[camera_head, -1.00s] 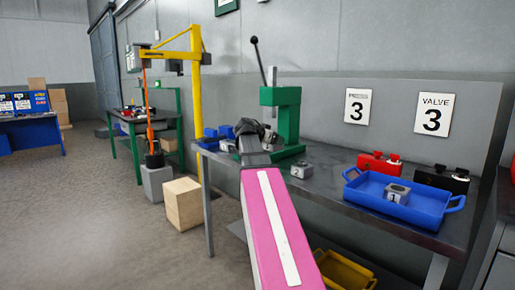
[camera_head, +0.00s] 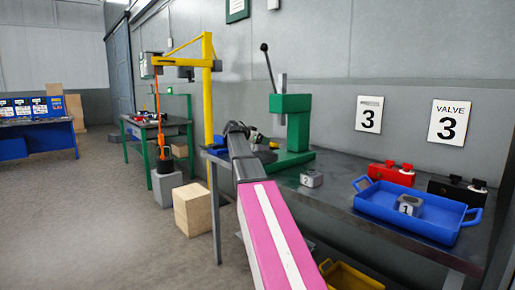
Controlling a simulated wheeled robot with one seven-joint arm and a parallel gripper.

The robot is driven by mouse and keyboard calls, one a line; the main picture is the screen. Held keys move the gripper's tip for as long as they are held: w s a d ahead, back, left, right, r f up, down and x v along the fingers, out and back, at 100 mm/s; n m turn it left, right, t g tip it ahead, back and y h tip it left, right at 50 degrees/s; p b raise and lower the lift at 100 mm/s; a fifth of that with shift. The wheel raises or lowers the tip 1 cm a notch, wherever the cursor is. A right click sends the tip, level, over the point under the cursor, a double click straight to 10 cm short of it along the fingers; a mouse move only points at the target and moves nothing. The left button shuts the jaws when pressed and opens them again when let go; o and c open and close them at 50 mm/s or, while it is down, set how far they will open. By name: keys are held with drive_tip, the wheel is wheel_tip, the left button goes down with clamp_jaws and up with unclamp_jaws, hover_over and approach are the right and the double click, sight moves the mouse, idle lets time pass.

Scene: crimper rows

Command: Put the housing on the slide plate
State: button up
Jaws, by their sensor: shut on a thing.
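My gripper (camera_head: 238,128) is at the end of my pink-striped arm, left of the green press (camera_head: 293,122) and over the left end of the bench. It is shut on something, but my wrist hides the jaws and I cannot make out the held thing. One grey housing (camera_head: 311,179), marked 2, sits on the bench to the right of the press foot. Another grey housing (camera_head: 409,205), marked 1, sits in the blue tray (camera_head: 376,212). The slide plate cannot be made out; my arm covers the area in front of the press.
Red (camera_head: 391,173) and black (camera_head: 456,191) boxes stand behind the tray on the dark bench (camera_head: 335,199). A yellow bin (camera_head: 350,276) is below. A yellow hoist post (camera_head: 208,110) and wooden box (camera_head: 194,209) stand left.

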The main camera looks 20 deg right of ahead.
drive_tip(key=shift+w+a, duration=0.2)
drive_tip(key=shift+w, duration=0.55)
drive_tip(key=shift+f, duration=1.75)
drive_tip(key=o, duration=1.3)
drive_tip(key=shift+f, duration=0.1)
drive_tip(key=shift+o, duration=0.2)
drive_tip(key=v, duration=1.2)
